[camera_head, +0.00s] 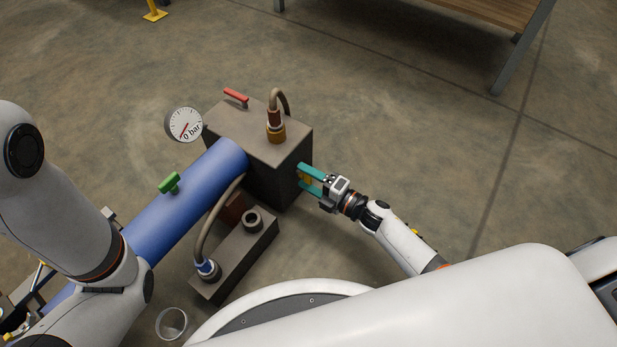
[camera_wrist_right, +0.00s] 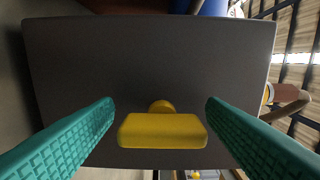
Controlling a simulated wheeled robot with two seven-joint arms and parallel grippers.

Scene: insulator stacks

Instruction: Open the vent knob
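The yellow knob (camera_wrist_right: 162,131) sits on a short round stem on the side face of the dark metal block (camera_wrist_right: 140,60). In the right wrist view it lies between my teal fingers, with a gap on each side. My right gripper (camera_head: 304,177) is open at the right side of this block (camera_head: 265,145) in the head view. The knob shows there only as a small yellow patch (camera_head: 306,179) between the fingers. My left arm crosses the left of the head view, but I cannot make out its gripper.
A blue pipe (camera_head: 185,200) with a green handle (camera_head: 170,184) runs into the block. A gauge (camera_head: 185,125) reads 0 bar. A red lever (camera_head: 236,97) and a hose fitting (camera_head: 275,128) are on top. A smaller block (camera_head: 240,255) stands in front. Floor to the right is clear.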

